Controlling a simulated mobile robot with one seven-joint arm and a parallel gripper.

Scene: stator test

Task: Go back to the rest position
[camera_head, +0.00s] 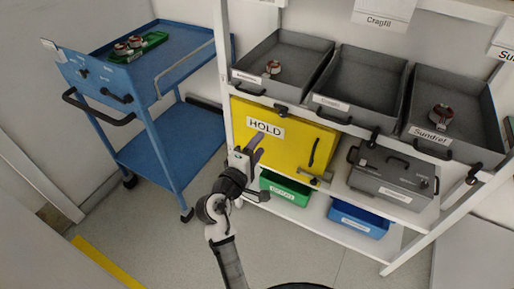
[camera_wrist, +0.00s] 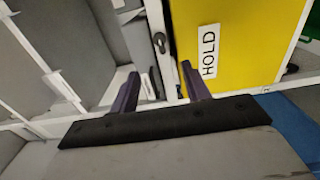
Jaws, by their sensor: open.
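My gripper (camera_head: 256,150) is raised in front of the yellow HOLD cabinet (camera_head: 309,148) on the shelf rack in the head view. In the wrist view its two dark fingers (camera_wrist: 160,88) stand apart with nothing between them. The yellow cabinet also shows at the right of the wrist view (camera_wrist: 255,40), with its HOLD label (camera_wrist: 208,52) turned on its side. The cabinet door looks closed. I cannot tell from the pictures how far the fingers are from the rack.
Grey bins (camera_head: 363,82) line the upper shelf; the left and right ones hold small stator parts. A grey case (camera_head: 393,182), a green bin (camera_head: 284,190) and a blue bin (camera_head: 358,219) sit lower. A blue cart (camera_head: 185,62) stands left, carrying a green tray (camera_head: 140,46). Floor in front is open.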

